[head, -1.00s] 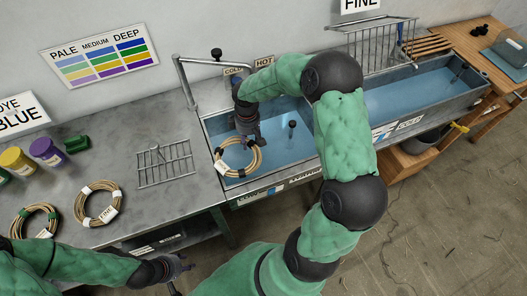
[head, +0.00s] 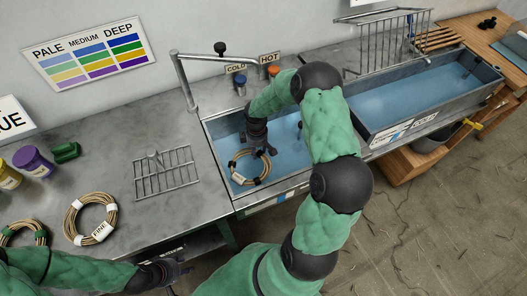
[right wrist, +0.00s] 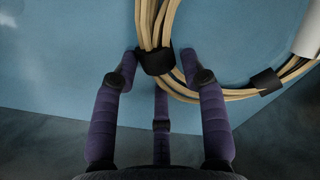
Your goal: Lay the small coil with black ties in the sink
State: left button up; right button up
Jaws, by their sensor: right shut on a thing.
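The small tan coil with black ties (head: 267,170) is in the left basin of the sink (head: 226,126), near its front wall. A white tag hangs on it. My right gripper (head: 257,147) reaches down over the basin and is shut on the coil's far side. In the right wrist view the fingers (right wrist: 159,62) are around the strands at a black tie (right wrist: 157,62), over the blue basin. I cannot tell whether the coil touches the basin floor. My left gripper (head: 178,272) is low in front of the bench, apart from everything; its finger opening is unclear.
A coil with white ties and a FINE tag (head: 77,229) and a green-tied coil (head: 20,228) lie on the bench at left. A wire rack (head: 165,180) stands beside the sink. A faucet (head: 183,85) rises behind it. A second basin (head: 425,92) is at right.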

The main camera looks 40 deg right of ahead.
notch_tip(320, 180, down, 3)
jog(key=shift+f+b, duration=0.1)
jog(key=shift+b, duration=0.2)
jog(key=d, duration=0.2)
jog(key=w+d+b, duration=0.1)
jog(key=d, duration=0.1)
jog(key=shift+d, duration=0.15)
jog(key=shift+s+a+f+b, duration=0.1)
jog(key=shift+a+f+b, duration=0.1)
jog(key=shift+f+b, duration=0.25)
jog(key=shift+f, duration=0.1)
jog(key=shift+f, duration=0.15)
jog(key=o, duration=1.3)
